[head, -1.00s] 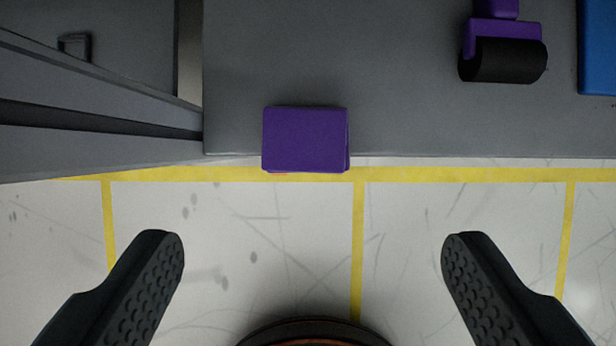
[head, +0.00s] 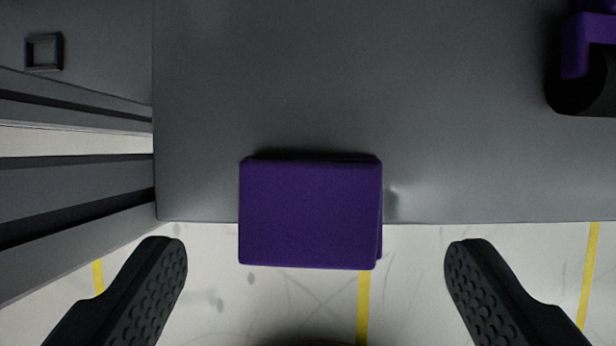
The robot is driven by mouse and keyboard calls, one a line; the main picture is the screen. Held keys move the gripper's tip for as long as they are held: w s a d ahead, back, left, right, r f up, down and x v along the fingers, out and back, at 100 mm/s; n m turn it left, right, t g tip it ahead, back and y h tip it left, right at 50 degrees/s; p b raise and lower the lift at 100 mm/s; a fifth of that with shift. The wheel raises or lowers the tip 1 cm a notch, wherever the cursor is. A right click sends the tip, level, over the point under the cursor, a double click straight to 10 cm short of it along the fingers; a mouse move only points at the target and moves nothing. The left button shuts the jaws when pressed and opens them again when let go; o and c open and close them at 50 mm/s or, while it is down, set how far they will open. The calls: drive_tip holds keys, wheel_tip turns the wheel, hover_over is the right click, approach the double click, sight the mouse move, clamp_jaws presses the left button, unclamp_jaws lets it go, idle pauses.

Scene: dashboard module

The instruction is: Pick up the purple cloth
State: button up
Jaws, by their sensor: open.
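The purple cloth (head: 309,214) is a folded, rectangular pad in the middle of the head view. It lies at the front edge of the grey surface (head: 330,80), and its lower part reaches past that edge in the picture. My gripper (head: 316,255) is open, with one dark, studded finger to the left of the cloth and one to the right. There is a gap between each finger and the cloth, and nothing is held. The fingertips are level with the cloth's lower part in the picture; the height between them cannot be told.
A purple-and-black roller-like tool (head: 585,75) lies on the grey surface at the upper right. Grey rails (head: 75,190) run along the left side. Below the edge is a pale floor (head: 420,300) with yellow lines. The grey surface around the cloth is clear.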

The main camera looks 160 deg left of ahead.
sight(310, 223)
drive_tip(key=shift+x, duration=1.85)
drive_tip(key=shift+a, duration=0.1)
drive_tip(key=c, duration=1.1)
drive_tip(key=shift+o, duration=0.2)
drive_tip(key=shift+r, duration=0.1)
